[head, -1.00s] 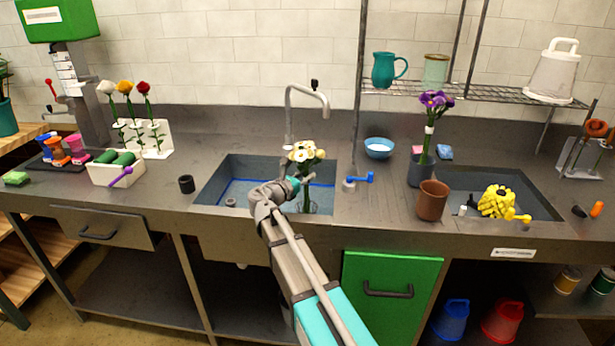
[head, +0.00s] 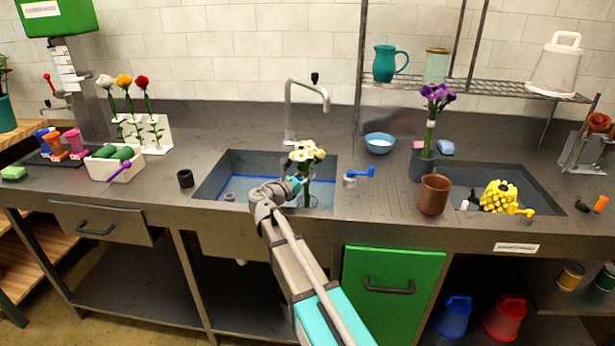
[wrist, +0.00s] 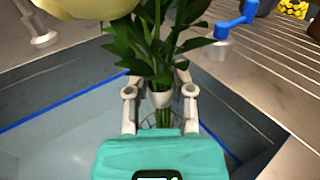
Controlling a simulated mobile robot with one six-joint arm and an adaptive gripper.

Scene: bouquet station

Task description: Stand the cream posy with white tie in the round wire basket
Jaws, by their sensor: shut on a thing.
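The cream posy (head: 306,153) stands roughly upright over the right part of the left sink. My gripper (head: 299,187) is shut on it from the front. In the wrist view, the fingers (wrist: 160,95) close on either side of its white tie (wrist: 160,99), with leaves (wrist: 158,50) above and green stems (wrist: 162,122) below. A cream bloom (wrist: 85,8) fills the top left. Thin pale wires, apparently the round wire basket (wrist: 147,121), show around the stems. My gripper hides most of it, and I cannot tell whether the stems are inside or how deep.
The sink (head: 235,165) has a blue line around its inside. A tap (head: 291,120) rises behind it, and a blue-handled valve (head: 362,172) stands at its right. A dark vase with purple flowers (head: 423,163) and a brown pot (head: 434,195) stand farther right. A black cup (head: 185,178) stands left.

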